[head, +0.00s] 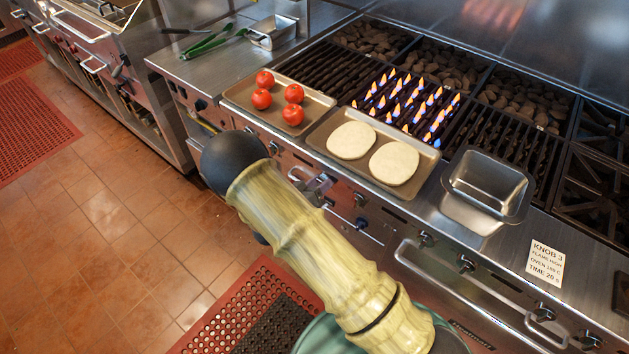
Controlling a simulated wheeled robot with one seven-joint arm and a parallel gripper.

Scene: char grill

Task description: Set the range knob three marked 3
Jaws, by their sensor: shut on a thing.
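My gripper (316,187) is at the front panel of the range, below the tray of flatbreads. It is shut on a range knob, which the jaws and arm mostly hide. No number can be read on that knob, and its angle cannot be told. Above and behind it, one middle section of the grill burns with orange and blue flames (405,105). A white card (545,263) on the right counter reads KNOB 3, FLAME HIGH, OVEN 180 C, TIME 20 S.
Other knobs (465,263) line the front panel, with an oven handle (480,290) below. A tray of tomatoes (240,98), a tray of dough rounds (322,137) and a metal pan (488,185) sit along the front ledge.

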